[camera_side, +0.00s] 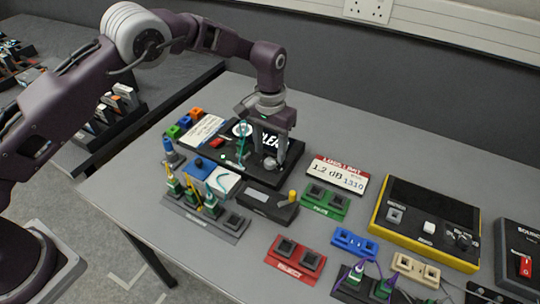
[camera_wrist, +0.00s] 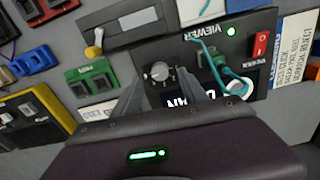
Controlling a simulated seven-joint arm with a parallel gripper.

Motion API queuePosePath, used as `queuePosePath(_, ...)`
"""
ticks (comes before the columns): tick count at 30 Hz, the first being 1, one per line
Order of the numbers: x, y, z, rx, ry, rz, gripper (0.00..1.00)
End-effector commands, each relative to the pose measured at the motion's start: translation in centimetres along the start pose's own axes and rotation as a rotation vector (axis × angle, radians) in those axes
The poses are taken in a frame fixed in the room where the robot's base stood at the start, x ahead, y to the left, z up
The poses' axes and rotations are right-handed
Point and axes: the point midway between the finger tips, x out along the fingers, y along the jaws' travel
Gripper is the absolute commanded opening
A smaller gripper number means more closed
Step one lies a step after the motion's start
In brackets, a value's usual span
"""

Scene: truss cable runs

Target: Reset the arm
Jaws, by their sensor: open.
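My gripper (camera_side: 268,155) is open and points down over the right part of the black viewer box (camera_side: 228,166). In the wrist view, its two fingers (camera_wrist: 160,82) stand apart, with the grey knob (camera_wrist: 158,71) of the viewer box showing between their tips. In the side view the knob (camera_side: 270,163) is right by the fingertips; I cannot tell whether they touch it. No held object shows. A teal cable (camera_side: 242,142) stands at the viewer box, and it also shows in the wrist view (camera_wrist: 212,56). The box's screen is partly hidden behind a finger in the wrist view.
A grey device with a yellow knob (camera_side: 293,195) lies in front of the viewer box. Green (camera_side: 325,202), red (camera_side: 295,257) and blue (camera_side: 354,243) port blocks and a yellow-edged box (camera_side: 428,220) lie to the right. A grey rack (camera_side: 205,218) holds cables. The back right table is clear.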

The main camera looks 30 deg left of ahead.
Motion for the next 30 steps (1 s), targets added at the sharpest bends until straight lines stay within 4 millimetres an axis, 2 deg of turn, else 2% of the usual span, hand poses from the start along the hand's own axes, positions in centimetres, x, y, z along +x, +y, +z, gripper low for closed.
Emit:
queuePosePath(3,-2.4,0.0,-0.1,0.0,0.004,0.001,0.5)
queuePosePath(6,-3.4,0.0,0.0,0.0,0.001,0.0,0.5)
queuePosePath(19,-3.8,0.0,0.0,0.001,0.0,-0.001,0.5)
queuePosePath(21,-4.4,-0.2,0.1,-0.002,0.005,0.002,0.5)
queuePosePath(23,-6.5,-0.8,0.4,-0.012,0.023,0.01,0.5)
queuePosePath(26,-13.2,-3.0,2.5,-0.037,0.08,0.034,0.5)
queuePosePath(27,-16.3,-4.0,4.1,-0.047,0.108,0.046,0.5)
queuePosePath(29,-20.3,-5.5,7.2,-0.059,0.152,0.058,0.5)
queuePosePath(30,-22.6,-6.4,9.4,-0.063,0.182,0.064,0.5)
